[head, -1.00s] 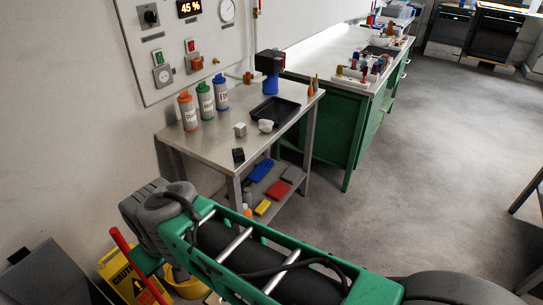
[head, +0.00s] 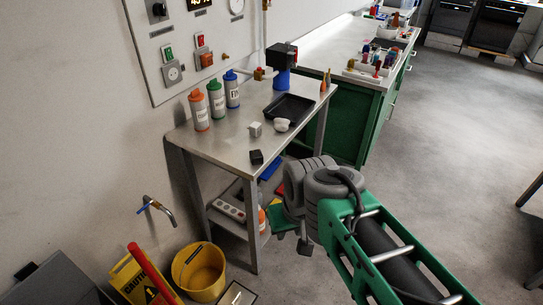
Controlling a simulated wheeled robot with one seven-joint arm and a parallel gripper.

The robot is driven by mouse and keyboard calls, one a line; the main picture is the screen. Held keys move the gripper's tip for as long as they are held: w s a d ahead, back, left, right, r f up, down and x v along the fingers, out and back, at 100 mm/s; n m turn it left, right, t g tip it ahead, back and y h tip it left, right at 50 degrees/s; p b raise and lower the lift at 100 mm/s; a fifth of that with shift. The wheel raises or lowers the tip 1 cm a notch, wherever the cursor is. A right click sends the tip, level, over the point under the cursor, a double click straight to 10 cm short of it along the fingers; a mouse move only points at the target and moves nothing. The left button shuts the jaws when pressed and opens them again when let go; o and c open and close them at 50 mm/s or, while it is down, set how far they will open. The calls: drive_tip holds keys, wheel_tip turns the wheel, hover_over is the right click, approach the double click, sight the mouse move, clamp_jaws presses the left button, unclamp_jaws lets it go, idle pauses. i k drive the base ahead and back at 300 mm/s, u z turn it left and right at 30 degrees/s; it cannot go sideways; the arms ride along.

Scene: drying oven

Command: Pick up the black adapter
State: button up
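The black adapter, which looks like a small black block (head: 256,157), sits near the front edge of the steel table (head: 226,150). Nothing covers it. My green and grey arm reaches in from the lower right, with its grey joint to the right of the table's front leg, lower in the picture than the block. Green parts of the arm show just below that joint. My gripper's fingers cannot be made out, so the gripper is not visible, and nothing is seen touching the block.
A white cube (head: 255,129), a white bowl (head: 282,125), a black tray (head: 288,108) and three bottles (head: 216,98) stand on the table. A yellow bucket (head: 200,272) and a tap (head: 158,208) are at lower left. Green cabinets (head: 345,125) stand behind; open floor lies right.

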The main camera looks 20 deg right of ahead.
sight(256, 158)
drive_tip(key=u, duration=3.95)
drive_tip(key=k, duration=1)
drive_tip(key=z, duration=1)
